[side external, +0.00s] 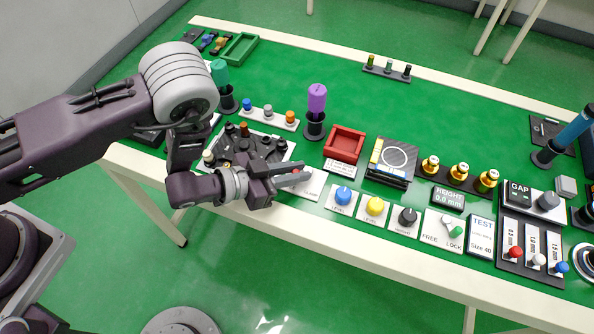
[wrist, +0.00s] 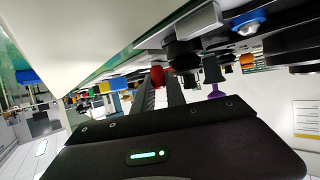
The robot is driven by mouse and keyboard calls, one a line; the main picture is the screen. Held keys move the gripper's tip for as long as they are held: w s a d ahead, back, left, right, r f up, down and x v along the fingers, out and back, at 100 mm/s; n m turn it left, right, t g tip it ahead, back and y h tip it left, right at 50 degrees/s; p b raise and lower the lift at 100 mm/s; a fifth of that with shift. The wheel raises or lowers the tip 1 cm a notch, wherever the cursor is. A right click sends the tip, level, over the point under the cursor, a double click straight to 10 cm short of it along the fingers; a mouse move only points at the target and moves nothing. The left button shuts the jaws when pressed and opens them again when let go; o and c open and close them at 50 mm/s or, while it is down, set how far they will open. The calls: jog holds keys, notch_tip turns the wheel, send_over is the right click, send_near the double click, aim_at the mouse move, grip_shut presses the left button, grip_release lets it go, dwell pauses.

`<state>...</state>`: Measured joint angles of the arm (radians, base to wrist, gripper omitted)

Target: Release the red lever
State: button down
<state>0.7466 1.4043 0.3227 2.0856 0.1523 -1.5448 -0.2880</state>
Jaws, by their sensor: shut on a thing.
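The red lever shows in the wrist view as a red knob (wrist: 157,75) at the tips of my fingers. In the side view, my gripper (side external: 292,176) is over a white panel (side external: 312,182) whose partly covered label seems to read CLAMP. My gripper is shut on the red lever; the fingers hide most of it in the side view, and its exact angle cannot be told. The fingers also show in the wrist view (wrist: 163,88), reaching away from the camera.
Blue (side external: 343,194) and yellow (side external: 375,206) knobs stand to the right along the front edge. A red tray (side external: 344,144) and a purple-handled tool (side external: 316,100) are behind. A board with several dark knobs (side external: 246,146) is left of my gripper. Open green tabletop lies farther back.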

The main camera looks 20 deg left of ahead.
jog(key=c, duration=1.4)
grip_release()
jog(key=shift+o, duration=0.2)
jog(key=v, duration=0.7)
jog(key=shift+w+r, duration=0.1)
